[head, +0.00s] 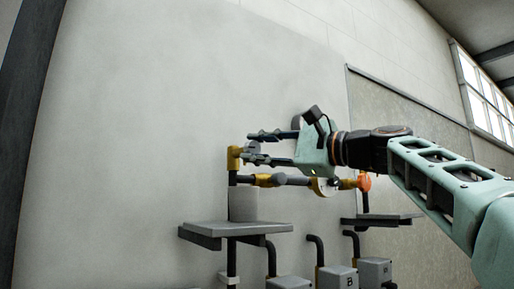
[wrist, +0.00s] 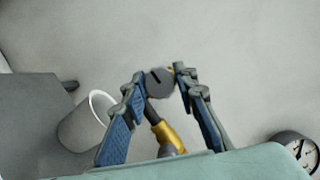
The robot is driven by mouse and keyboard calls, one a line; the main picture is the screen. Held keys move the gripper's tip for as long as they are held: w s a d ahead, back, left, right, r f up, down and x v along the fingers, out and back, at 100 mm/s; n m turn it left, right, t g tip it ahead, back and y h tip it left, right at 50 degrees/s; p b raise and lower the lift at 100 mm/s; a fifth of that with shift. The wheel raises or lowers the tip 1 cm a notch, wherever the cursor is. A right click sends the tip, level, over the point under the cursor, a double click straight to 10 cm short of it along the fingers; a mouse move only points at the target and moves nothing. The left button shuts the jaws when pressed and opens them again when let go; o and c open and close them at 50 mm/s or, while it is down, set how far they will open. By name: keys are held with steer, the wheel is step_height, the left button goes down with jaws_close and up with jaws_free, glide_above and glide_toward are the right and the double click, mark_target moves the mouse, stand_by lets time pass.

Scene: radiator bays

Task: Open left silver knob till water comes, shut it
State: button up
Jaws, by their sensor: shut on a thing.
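The left silver knob (wrist: 160,83) is a round grey disc with a dark slot, between my fingertips in the wrist view. In the head view the knob (head: 252,147) is partly hidden by the fingers, beside a brass elbow (head: 234,158). My gripper (head: 249,147) is shut on it; the fingers also show in the wrist view (wrist: 160,78), one on each side. A white cup (wrist: 88,122) stands on a grey shelf (wrist: 30,112) under the outlet; the cup (head: 243,205) shows in the head view too. I see no water stream in either view.
A horizontal pipe (head: 290,181) with brass fittings runs just below my gripper. A round gauge (wrist: 298,152) and an orange knob (head: 364,182) are on the right. A second shelf (head: 385,219) and several grey boxes (head: 334,278) are lower down. The wall above is clear.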

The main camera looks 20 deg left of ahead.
steer(key=o, duration=1.1)
steer(key=v, duration=1.2)
